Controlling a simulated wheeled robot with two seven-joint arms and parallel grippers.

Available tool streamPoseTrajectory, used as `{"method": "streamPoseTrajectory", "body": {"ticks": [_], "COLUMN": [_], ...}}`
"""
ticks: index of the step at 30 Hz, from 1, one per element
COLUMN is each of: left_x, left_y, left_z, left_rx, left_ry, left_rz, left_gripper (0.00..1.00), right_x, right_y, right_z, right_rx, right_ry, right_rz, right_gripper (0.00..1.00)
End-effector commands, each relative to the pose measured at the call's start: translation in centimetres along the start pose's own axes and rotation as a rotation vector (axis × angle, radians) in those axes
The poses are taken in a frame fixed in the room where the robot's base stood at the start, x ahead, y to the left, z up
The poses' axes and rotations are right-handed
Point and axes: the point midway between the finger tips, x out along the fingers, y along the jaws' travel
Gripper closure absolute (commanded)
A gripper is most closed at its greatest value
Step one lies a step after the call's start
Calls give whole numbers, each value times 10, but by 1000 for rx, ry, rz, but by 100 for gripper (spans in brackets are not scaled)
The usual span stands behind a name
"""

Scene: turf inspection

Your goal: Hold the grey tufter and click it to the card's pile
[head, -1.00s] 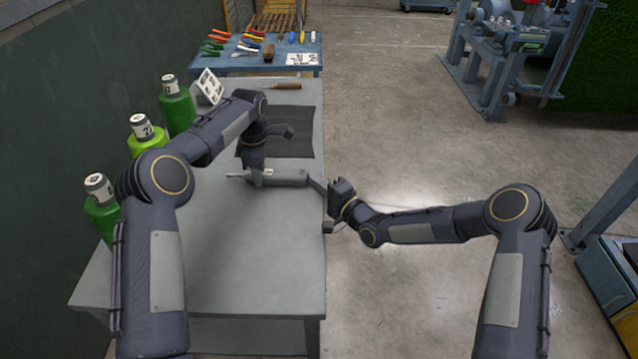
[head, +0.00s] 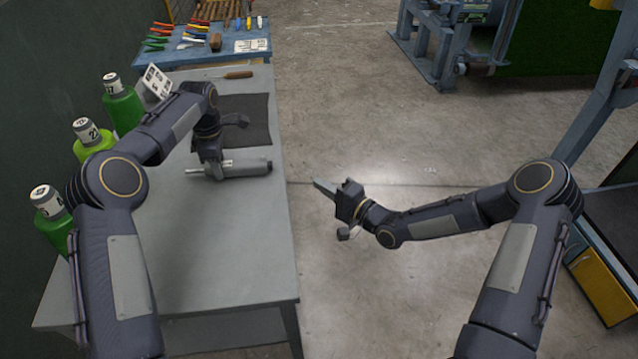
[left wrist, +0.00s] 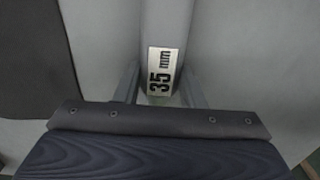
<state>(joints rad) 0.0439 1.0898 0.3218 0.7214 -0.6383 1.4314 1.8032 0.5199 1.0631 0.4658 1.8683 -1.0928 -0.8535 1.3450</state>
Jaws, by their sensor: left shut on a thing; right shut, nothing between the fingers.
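The grey tufter (head: 245,169), a cylinder with a thin rod at its left end, lies sideways at or just above the grey table; I cannot tell if it touches. My left gripper (head: 213,172) is shut on it from above near the rod end. In the left wrist view the tufter (left wrist: 163,25) sits between the fingers and bears a label (left wrist: 162,71) reading "35 mm". My right gripper (head: 326,189) is shut and empty over the floor, right of the table edge, apart from the tufter. A white card (head: 156,82) with small dark markings stands tilted by the bottles; its print is unreadable.
Several green bottles (head: 122,108) line the table's left side. A dark mat (head: 247,118) and a wooden-handled tool (head: 238,75) lie at the table's (head: 230,250) far end. A blue bench (head: 210,57) with hand tools stands beyond. The table's near part is clear.

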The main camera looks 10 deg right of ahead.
Motion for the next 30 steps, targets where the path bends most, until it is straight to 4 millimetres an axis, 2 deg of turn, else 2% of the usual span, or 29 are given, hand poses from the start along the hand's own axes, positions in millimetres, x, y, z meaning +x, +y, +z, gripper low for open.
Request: {"method": "streamPoseTrajectory", "body": {"ticks": [12, 13, 18, 26, 30], "left_x": [-1, -1, 0, -1, -11], "left_y": [0, 0, 0, 0, 1], "left_z": [-1, -1, -1, 0, 0], "left_rx": [-1, -1, -1, -1, -1], "left_ry": [0, 0, 1, 1, 1], "left_rz": [1, 1, 1, 1, 4], "left_gripper": [100, 60, 38, 38, 38], "right_x": [0, 0, 0, 0, 0], "right_y": [0, 0, 0, 0, 0], "right_z": [0, 0, 0, 0, 0], "right_rx": [0, 0, 0, 0, 0], "right_ry": [1, 1, 1, 1, 1], "right_rz": [1, 1, 1, 1, 1], "right_gripper": [100, 100, 100, 100, 100]}}
